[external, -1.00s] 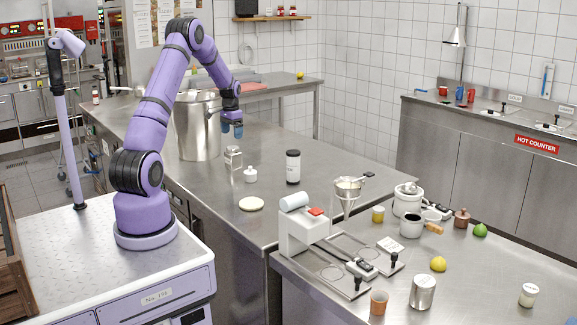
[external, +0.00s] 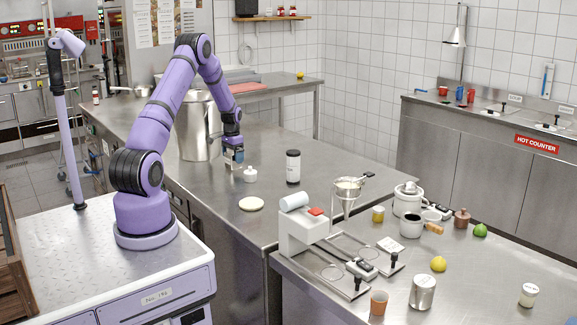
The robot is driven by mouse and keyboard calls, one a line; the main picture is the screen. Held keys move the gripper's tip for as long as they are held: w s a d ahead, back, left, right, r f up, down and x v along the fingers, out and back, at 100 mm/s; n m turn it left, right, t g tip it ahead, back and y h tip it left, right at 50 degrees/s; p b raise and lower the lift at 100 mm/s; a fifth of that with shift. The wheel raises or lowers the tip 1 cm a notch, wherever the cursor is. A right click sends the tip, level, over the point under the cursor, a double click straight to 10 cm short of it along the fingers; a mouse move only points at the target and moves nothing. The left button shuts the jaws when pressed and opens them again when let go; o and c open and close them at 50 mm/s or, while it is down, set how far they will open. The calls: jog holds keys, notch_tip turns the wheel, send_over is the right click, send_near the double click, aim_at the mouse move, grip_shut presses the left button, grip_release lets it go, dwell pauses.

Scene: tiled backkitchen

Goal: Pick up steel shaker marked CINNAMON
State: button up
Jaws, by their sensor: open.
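My gripper (external: 233,157) is open, pointing down over the long steel table. Its fingers are at a small steel container (external: 236,167), which they mostly cover; I cannot tell whether they touch it. A larger steel canister (external: 422,293) with a pale label stands upright on the front counter, well away from my gripper. No CINNAMON marking is readable on either one.
A small white lidded pot (external: 250,175) stands close to the right of my gripper. A tall steel pot (external: 196,130) stands behind on the left. A pale round disc (external: 251,203) lies in front.

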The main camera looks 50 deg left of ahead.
jog(key=shift+f, duration=0.1)
jog(key=c, duration=1.1)
